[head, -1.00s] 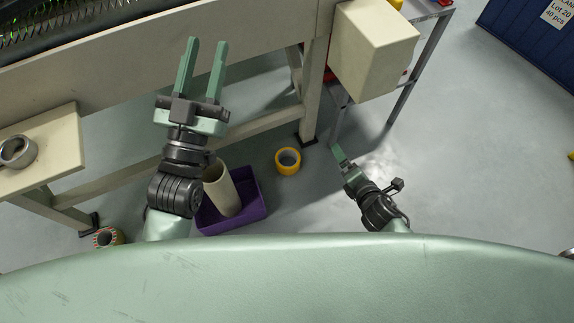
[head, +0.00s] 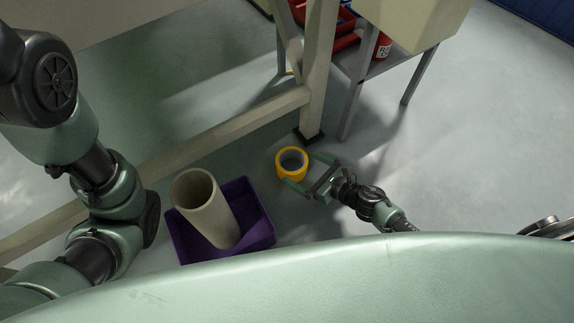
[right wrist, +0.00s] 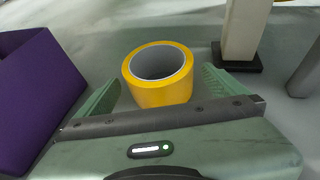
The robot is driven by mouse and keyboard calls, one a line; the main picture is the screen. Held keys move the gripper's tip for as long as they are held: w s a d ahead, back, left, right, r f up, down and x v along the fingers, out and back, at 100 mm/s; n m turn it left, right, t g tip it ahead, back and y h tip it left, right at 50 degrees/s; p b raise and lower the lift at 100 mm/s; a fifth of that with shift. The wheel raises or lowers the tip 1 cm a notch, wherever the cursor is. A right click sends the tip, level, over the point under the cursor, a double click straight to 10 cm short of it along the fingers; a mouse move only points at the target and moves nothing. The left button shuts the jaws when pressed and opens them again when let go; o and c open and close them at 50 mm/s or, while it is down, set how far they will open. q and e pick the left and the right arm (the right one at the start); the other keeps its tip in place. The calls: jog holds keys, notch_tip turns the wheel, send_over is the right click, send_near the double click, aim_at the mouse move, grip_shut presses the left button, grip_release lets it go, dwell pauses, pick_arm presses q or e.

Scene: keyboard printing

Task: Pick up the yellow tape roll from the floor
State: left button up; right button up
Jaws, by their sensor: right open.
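The yellow tape roll (head: 281,168) lies flat on the floor near the foot of the bench leg in the head view. My right gripper (head: 304,171) is open, with its green fingers low at the roll's right and near sides. In the right wrist view, the tape roll (right wrist: 158,92) sits between the two spread fingers of the right gripper (right wrist: 158,90), with visible gaps on both sides. My left arm shows at the left of the head view, but its gripper is out of view.
A purple tray (head: 262,226) holding a beige tube (head: 208,212) stands left of the roll; the tray (right wrist: 38,85) is close to the left finger in the wrist view. A bench leg (head: 317,80) with a dark foot (right wrist: 236,60) stands just behind. Open floor lies to the right.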

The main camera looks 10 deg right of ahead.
aim_at(283, 157)
jog(key=b+x, duration=0.1)
jog(key=x, duration=0.1)
jog(key=b+x, duration=0.1)
jog(key=x, duration=0.2)
jog(key=b+x, duration=0.1)
jog(key=x, duration=0.1)
jog(key=shift+w+a+r, duration=0.2)
jog(key=shift+a+r, duration=0.05)
jog(key=shift+r, duration=0.05)
